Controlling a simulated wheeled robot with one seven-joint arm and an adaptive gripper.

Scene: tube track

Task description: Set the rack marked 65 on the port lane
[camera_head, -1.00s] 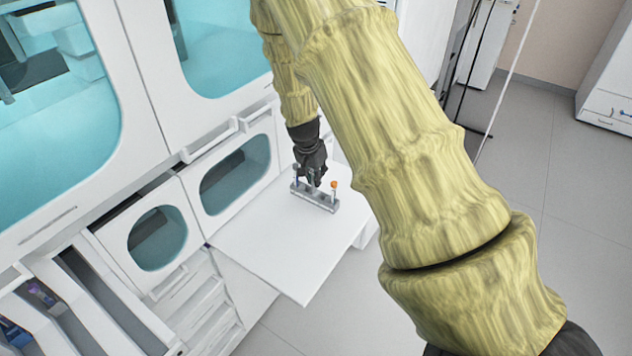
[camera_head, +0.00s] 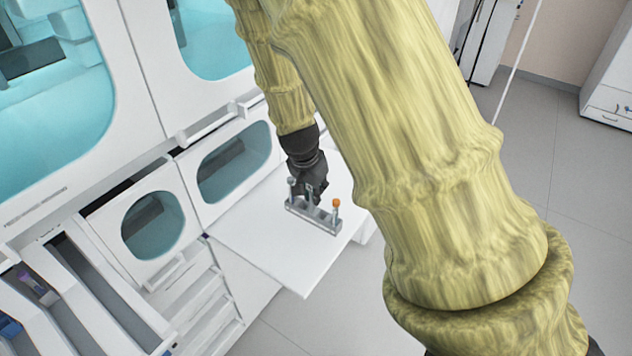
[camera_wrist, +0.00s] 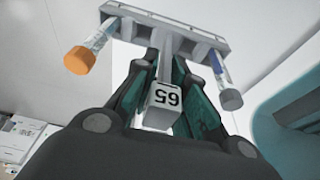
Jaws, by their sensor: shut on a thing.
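The rack marked 65 (camera_head: 314,214) is a grey bar with a central handle and a tube near each end, one orange-capped and one grey-capped. My gripper (camera_head: 313,188) is shut on its handle from above. In the wrist view the rack (camera_wrist: 170,30) hangs from the fingers (camera_wrist: 165,95), its 65 label upside down between them. The rack is over the white shelf (camera_head: 285,262); the head view does not clearly show the gap below it. Long lanes (camera_head: 95,280) run at the lower left; I cannot tell which one is port.
A white cabinet with teal windows (camera_head: 235,165) stands just left of the shelf. Several drawer-like steps (camera_head: 190,300) lie between the lanes and the shelf. A tube with a purple cap (camera_head: 38,288) sits in a lane at far left. Open floor (camera_head: 560,190) is at the right.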

